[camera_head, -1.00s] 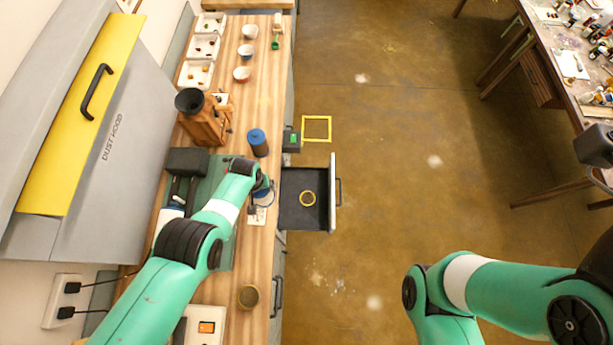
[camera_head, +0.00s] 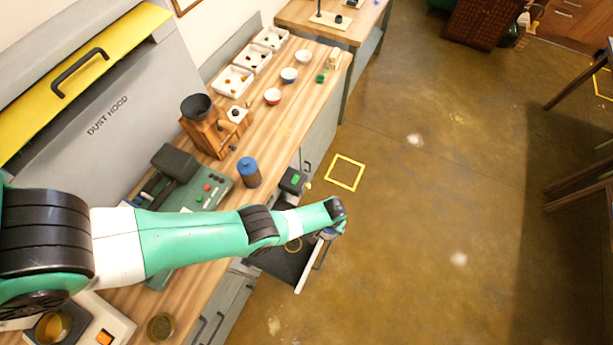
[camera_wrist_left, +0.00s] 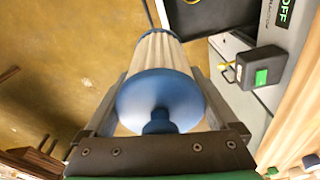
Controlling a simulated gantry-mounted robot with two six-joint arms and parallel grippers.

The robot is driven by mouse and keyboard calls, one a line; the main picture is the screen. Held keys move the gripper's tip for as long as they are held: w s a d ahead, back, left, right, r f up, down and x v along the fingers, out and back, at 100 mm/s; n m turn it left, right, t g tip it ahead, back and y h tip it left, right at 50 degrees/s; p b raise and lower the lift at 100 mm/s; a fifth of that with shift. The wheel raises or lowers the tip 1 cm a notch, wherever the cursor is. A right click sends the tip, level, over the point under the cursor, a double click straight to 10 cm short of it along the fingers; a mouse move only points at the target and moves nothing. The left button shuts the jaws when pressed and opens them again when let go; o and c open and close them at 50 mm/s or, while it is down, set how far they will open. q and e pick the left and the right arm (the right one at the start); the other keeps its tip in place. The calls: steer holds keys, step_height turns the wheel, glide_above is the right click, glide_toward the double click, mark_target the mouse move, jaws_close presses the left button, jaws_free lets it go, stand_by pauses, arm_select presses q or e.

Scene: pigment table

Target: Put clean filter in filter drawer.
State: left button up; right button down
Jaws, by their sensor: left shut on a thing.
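The clean filter (camera_wrist_left: 160,80), a white pleated cylinder with blue end caps, is between the fingers of my left gripper (camera_wrist_left: 163,105) in the left wrist view. The gripper is shut on it. In the head view the gripper (camera_head: 328,234) is at the outer front edge of the open filter drawer (camera_head: 278,264), and my arm mostly hides the filter. The drawer has a dark floor with a yellow ring (camera_head: 293,244), and my forearm covers part of it. In the left wrist view the dark drawer (camera_wrist_left: 205,18) lies beyond the filter. My right gripper is not in view.
A control panel (camera_head: 205,190), wooden grinder (camera_head: 208,132) and dust hood (camera_head: 110,120) are on the left. The floor right of the drawer is clear.

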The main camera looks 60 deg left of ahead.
arm_select(q)
steer(key=s+a+f+n+b, duration=0.1)
steer(key=s+f+n+b, duration=0.3)
steer(key=s+f+b, duration=1.85)
steer(key=w+a+f+b, duration=0.2)
steer(key=w+f+b, duration=0.1)
steer(key=f, duration=0.3)
steer(key=w+a+f+b, duration=0.3)
steer(key=f+b, duration=0.1)
steer(key=f, duration=0.1)
steer(key=w+a+f+b, duration=0.3)
steer(key=w+f, duration=0.1)
steer(key=f, duration=0.2)
steer(key=shift+a+f+b, duration=0.2)
steer(key=shift+f+b, duration=0.15)
steer(key=shift+b, duration=0.05)
steer(key=shift+r, duration=0.2)
steer(key=shift+f, duration=0.15)
steer(key=o, duration=1.2)
